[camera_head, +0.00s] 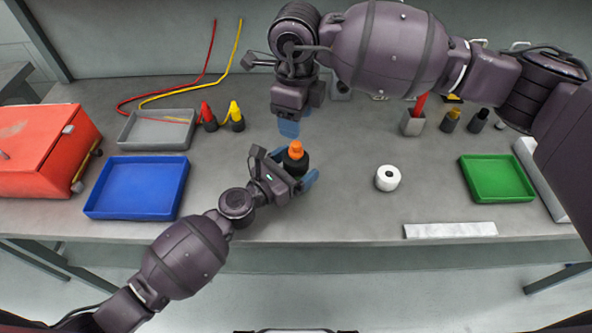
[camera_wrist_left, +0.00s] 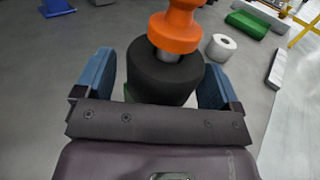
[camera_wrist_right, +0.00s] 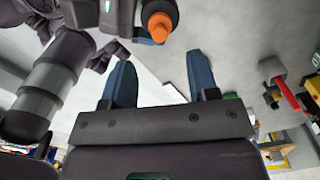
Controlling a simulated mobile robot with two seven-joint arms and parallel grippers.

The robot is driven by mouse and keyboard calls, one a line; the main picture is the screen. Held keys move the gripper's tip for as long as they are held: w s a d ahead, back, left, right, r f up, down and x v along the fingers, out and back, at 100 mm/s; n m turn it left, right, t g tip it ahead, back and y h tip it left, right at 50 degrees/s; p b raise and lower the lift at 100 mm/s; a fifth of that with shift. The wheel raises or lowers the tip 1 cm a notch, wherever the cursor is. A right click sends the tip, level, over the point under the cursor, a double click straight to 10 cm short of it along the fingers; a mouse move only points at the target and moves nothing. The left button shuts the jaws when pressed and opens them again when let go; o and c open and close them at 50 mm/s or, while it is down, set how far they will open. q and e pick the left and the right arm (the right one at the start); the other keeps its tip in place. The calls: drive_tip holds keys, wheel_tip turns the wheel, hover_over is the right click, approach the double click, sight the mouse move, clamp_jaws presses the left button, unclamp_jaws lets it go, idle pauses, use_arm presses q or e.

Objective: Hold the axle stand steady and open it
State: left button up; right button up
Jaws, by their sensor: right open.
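The axle stand (camera_head: 294,161) is a black round body with an orange knob-like top, upright on the grey bench. My left gripper (camera_head: 293,171) has its blue fingers on either side of the black body, low down. In the left wrist view the axle stand (camera_wrist_left: 162,72) stands between the left fingers; a narrow gap seems to show on the left, and contact is unclear. My right gripper (camera_head: 289,128) is open and empty, pointing down just behind the stand. In the right wrist view the orange top (camera_wrist_right: 160,26) lies beyond its fingers.
A blue tray (camera_head: 93,209), grey tray (camera_head: 126,141) and red toolbox (camera_head: 35,150) are at left, with red (camera_head: 208,116) and yellow (camera_head: 236,116) plugs. A white roll (camera_head: 387,178), green tray (camera_head: 497,199) and white bar (camera_head: 450,230) are at right. Bench around the roll is clear.

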use_arm(q)
drive_tip(key=c, duration=1.1)
use_arm(e)
drive_tip(key=shift+o, duration=0.2)
use_arm(q)
drive_tip(key=shift+o, duration=0.2)
use_arm(e)
drive_tip(key=s+a+n+g+y, duration=0.1)
drive_tip(key=s+a+n+y, duration=0.7)
drive_tip(key=s+a, duration=0.4)
drive_tip(key=s+a+r+m+y, duration=0.15)
drive_tip(key=a+r+y, duration=0.35)
drive_tip(key=y, duration=0.6)
wheel_tip(320, 180, up, 2)
drive_tip(key=w+d+m+t+y, duration=0.25)
drive_tip(key=m+t, duration=0.35)
drive_tip(key=t, duration=0.4)
drive_tip(key=m+t+h, duration=0.7)
drive_tip(key=m+h, duration=0.7)
drive_tip(key=h, duration=0.8)
approach(296, 148)
drive_tip(key=shift+y, duration=0.25)
drive_tip(key=w, duration=0.4)
drive_tip(key=w+f, duration=0.1)
drive_tip(key=w, duration=0.3)
drive_tip(key=w+f, duration=0.1)
drive_tip(key=w, duration=0.3)
drive_tip(key=shift+w+d, duration=0.15)
drive_tip(key=shift+w, duration=0.15)
